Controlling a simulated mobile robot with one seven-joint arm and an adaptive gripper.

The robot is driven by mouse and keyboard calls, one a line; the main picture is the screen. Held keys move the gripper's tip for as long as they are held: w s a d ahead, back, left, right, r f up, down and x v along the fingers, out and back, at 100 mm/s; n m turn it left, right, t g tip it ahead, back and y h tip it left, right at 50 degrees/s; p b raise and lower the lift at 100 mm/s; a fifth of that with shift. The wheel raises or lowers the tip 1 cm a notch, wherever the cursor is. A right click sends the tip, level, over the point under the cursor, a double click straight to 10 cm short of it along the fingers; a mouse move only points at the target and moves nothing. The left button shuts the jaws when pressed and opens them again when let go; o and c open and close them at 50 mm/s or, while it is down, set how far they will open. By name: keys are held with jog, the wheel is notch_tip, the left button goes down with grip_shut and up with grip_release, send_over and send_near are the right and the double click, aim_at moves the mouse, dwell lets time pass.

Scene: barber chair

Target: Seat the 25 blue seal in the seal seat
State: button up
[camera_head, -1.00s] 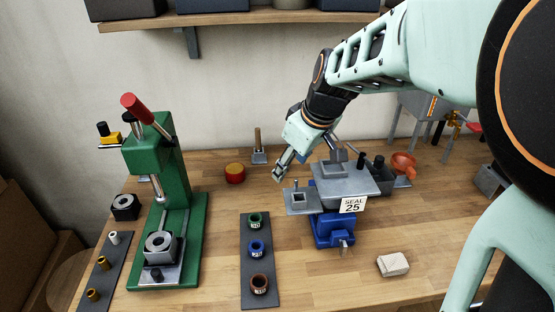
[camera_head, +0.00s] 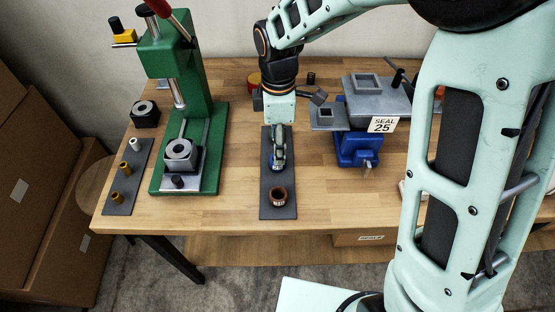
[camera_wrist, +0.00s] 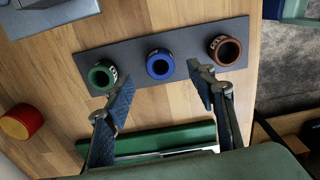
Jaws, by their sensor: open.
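The blue seal (camera_wrist: 160,64) is a short ring in the middle of a dark strip (camera_wrist: 195,49) in the wrist view. It stands between a green seal (camera_wrist: 102,75) and a brown seal (camera_wrist: 224,50). In the head view the blue seal (camera_head: 272,166) is partly hidden by my gripper (camera_head: 279,163). My gripper (camera_wrist: 160,76) is open and empty, its fingertips on either side of the blue seal's line. Whether they reach down to its height I cannot tell. A "SEAL 25" sign (camera_head: 382,125) hangs on a grey fixture (camera_head: 385,103) above a blue vise (camera_head: 357,148); which recess is the seat is unclear.
A green press (camera_head: 190,100) stands left of the strip. A dark board (camera_head: 122,186) with several small bushings lies at the far left. The brown seal (camera_head: 278,195) stands at the strip's near end. Bare wood lies between strip and vise.

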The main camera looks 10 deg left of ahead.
jog(key=shift+a+f, duration=0.15)
jog(key=shift+f, duration=2.55)
jog(key=c, duration=1)
jog(key=shift+r+p, duration=0.15)
jog(key=shift+p, duration=0.2)
